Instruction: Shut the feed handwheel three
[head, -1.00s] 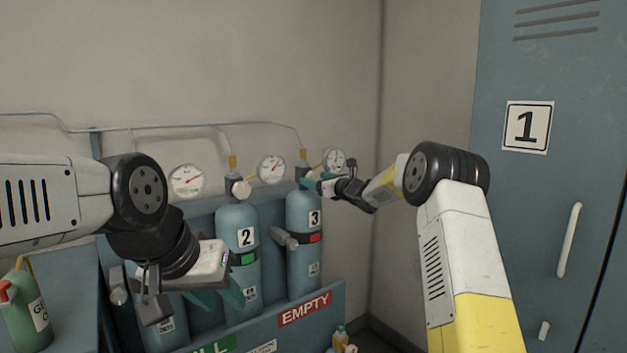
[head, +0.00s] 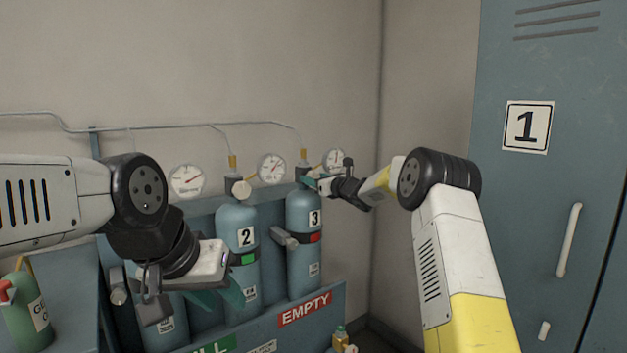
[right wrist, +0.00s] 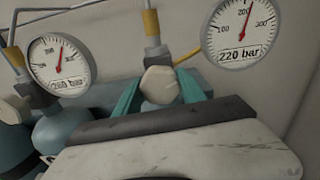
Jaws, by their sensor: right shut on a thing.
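Cylinder three (head: 304,260) is a blue-grey bottle with a "3" label and a red tag, at the right end of the rack. Its pale handwheel (right wrist: 160,85) is in the middle of the right wrist view, below a brass fitting. My right gripper (head: 309,182) is at the top of this cylinder, its teal fingers on either side of the handwheel and shut on it. In the head view the gripper mostly hides this handwheel. My left gripper (head: 222,293) hangs in front of the lower cylinders, its teal fingers apart and empty.
Cylinder two (head: 237,275) stands to the left with a green tag and its own handwheel (head: 241,189). Gauges (head: 271,168) and pipes line the wall behind. The rack front (head: 325,318) carries an "EMPTY" sign. A blue locker (head: 560,200) stands at the right.

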